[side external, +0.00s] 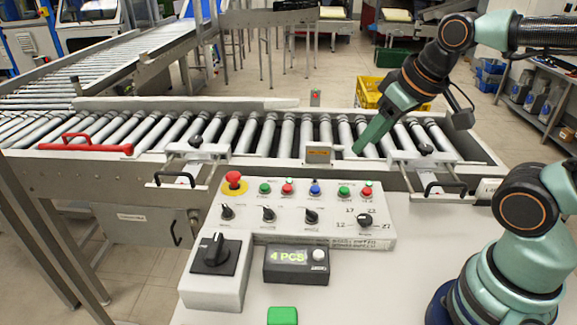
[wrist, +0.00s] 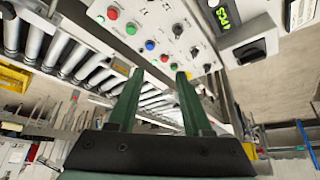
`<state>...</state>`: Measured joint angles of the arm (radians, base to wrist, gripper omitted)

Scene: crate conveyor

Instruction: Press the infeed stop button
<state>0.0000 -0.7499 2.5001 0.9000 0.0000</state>
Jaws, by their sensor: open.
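The control panel (side external: 300,238) lies in front of the roller conveyor. Its back row has a green and a red button (side external: 287,188) on the left, a blue button (side external: 315,187) in the middle, and a green and another red button (side external: 367,191) on the right. Their labels are too small to read, so I cannot tell which red one is infeed stop. The wrist view shows the right-hand red button (wrist: 112,13) and the left-hand red one (wrist: 164,58). My gripper (side external: 360,148) is open and empty over the rollers, behind the panel; its fingers (wrist: 160,74) are spread apart.
A red mushroom button (side external: 233,179) stands at the panel's left end. Black knobs (side external: 311,216) sit in front of the button row. A large rotary switch (side external: 214,252) and a display reading 4 PCS (side external: 290,256) lie nearer. A small box (side external: 319,153) stands on the conveyor edge.

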